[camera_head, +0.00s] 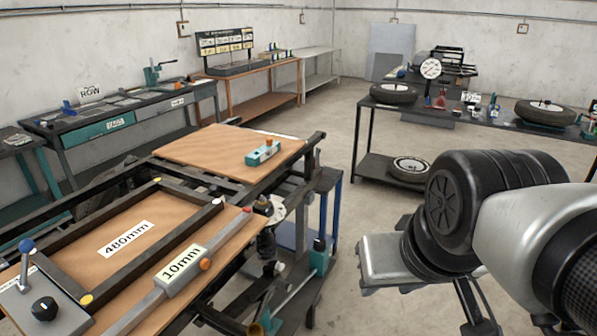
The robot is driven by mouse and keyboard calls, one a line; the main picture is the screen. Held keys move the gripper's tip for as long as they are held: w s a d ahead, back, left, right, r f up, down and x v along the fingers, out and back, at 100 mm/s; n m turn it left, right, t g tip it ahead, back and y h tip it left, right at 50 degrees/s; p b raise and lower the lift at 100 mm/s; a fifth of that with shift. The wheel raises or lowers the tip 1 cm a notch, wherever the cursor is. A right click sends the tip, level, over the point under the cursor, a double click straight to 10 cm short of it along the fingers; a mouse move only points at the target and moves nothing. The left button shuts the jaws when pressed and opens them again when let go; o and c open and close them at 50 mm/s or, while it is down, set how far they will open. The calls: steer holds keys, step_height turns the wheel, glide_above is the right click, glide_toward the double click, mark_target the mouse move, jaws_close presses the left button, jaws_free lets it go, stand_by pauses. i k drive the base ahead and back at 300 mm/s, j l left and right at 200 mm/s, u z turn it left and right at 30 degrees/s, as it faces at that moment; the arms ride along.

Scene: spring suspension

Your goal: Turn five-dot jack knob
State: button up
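A black round knob (44,308) sits on a grey plate at the near left corner of the bench, beside a blue-tipped lever (26,246). A teal jack-like unit (318,258) with a dark top stands lower down, right of the frame. No dot marks can be read on either, so I cannot tell which is the five-dot jack knob. My arm comes in from the right, and its grey end, my gripper (393,264), hangs over the floor, apart from both. I see no clear fingertips and cannot tell whether it is open.
A teal block (263,153) lies on the rear board. A table with tyres (546,112) and a dial gauge (431,68) stands behind my arm. Open floor (350,225) lies between frame and arm.

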mark_target(320, 244)
steer(key=i+l+u, duration=0.1)
steer(key=i+l, duration=0.2)
steer(key=i+l+u, duration=0.15)
steer(key=i+l, duration=0.15)
steer(key=i+l+u, duration=0.1)
steer(key=i+l, duration=0.15)
steer(key=i+l+u, duration=0.1)
steer(key=i+l, duration=0.15)
steer(key=l, duration=0.25)
steer(key=i+l+u, duration=0.15)
steer(key=l, duration=0.25)
steer(key=i+l+u, duration=0.1)
steer(key=i+l, duration=0.25)
steer(key=i+l+u, duration=0.15)
steer(key=l, duration=0.35)
steer(key=i+l+u, duration=0.1)
steer(key=i+l, duration=0.15)
steer(key=l, duration=0.2)
